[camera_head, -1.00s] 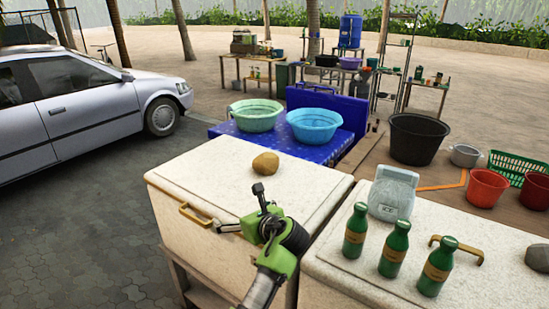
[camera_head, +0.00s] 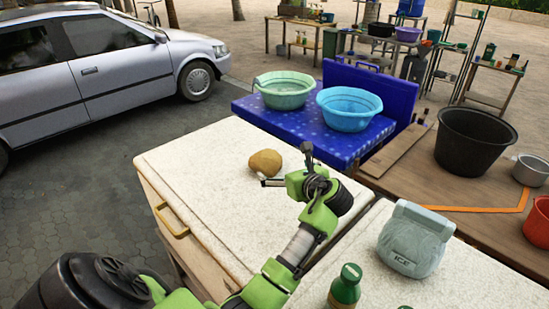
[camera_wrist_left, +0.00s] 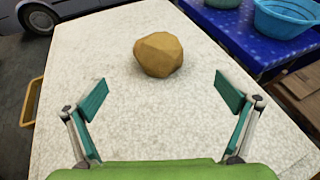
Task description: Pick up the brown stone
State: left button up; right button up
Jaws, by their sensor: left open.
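The brown stone (camera_head: 265,163) is a rounded, faceted lump resting on the white speckled top of a chest (camera_head: 200,165). It also shows in the left wrist view (camera_wrist_left: 158,55), ahead of the fingers and roughly centred between them. My left gripper (camera_head: 285,166) is over the chest top, just right of the stone in the head view. In the left wrist view its two teal finger pads (camera_wrist_left: 160,100) are wide apart with nothing between them. The stone lies beyond the fingertips, and none of them appears to touch it. My right gripper is not in view.
Green and blue basins (camera_head: 349,108) stand on a blue table behind the chest. A second white-topped chest on the right holds an ice bag (camera_head: 414,240) and a green bottle (camera_head: 344,287). A black tub (camera_head: 473,143) stands farther right. The chest top left of the stone is clear.

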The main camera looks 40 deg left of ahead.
aim_at(269, 162)
pick_arm(q)
jog(key=x, duration=0.3)
jog(key=p+x, duration=0.1)
jog(key=shift+s+a, duration=0.2)
jog(key=shift+a, duration=0.35)
jog(key=x, duration=0.3)
jog(key=shift+w+d+f, duration=0.15)
jog(key=shift+w+a, duration=0.1)
jog(key=shift+a, duration=0.1)
jog(key=shift+w+a+f+p, duration=0.1)
jog(key=shift+a+p, duration=0.3)
jog(key=shift+p, duration=0.1)
jog(key=x, duration=0.3)
jog(key=shift+a+f+p, duration=0.1)
jog(key=shift+a+p, duration=0.05)
jog(key=shift+p, duration=0.2)
jog(key=shift+w+a+f, duration=0.15)
jog(key=shift+a+f, duration=0.1)
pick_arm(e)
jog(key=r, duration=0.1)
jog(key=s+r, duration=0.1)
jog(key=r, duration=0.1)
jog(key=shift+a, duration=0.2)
